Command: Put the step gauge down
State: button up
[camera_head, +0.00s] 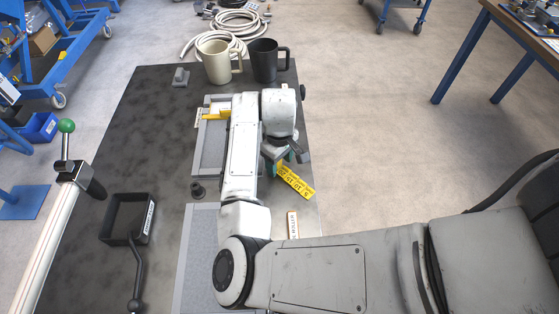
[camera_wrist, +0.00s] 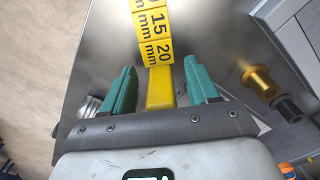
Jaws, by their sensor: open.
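The step gauge (camera_head: 295,183) is a yellow stepped bar with black millimetre markings. It is near the right edge of the dark table in the head view, slanting down to the right from my gripper (camera_head: 284,158). In the wrist view the step gauge (camera_wrist: 158,50) runs up from between the two teal fingers of my gripper (camera_wrist: 159,66). The fingers are open, with visible gaps on both sides of the gauge's plain yellow end. I cannot tell whether the gauge rests fully on the table. My arm hides part of the table.
The dark table (camera_head: 150,110) holds a cream mug (camera_head: 215,63), a black mug (camera_head: 264,62), a black bin (camera_head: 118,222) and a grey tray (camera_head: 205,165) with a yellow piece. A brass cylinder (camera_wrist: 260,82) and a dark one (camera_wrist: 289,108) stand right of the gripper in the wrist view.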

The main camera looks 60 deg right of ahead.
notch_tip(320, 180, up, 12)
jog(key=shift+r, duration=0.1)
dwell(0.4)
dwell(0.6)
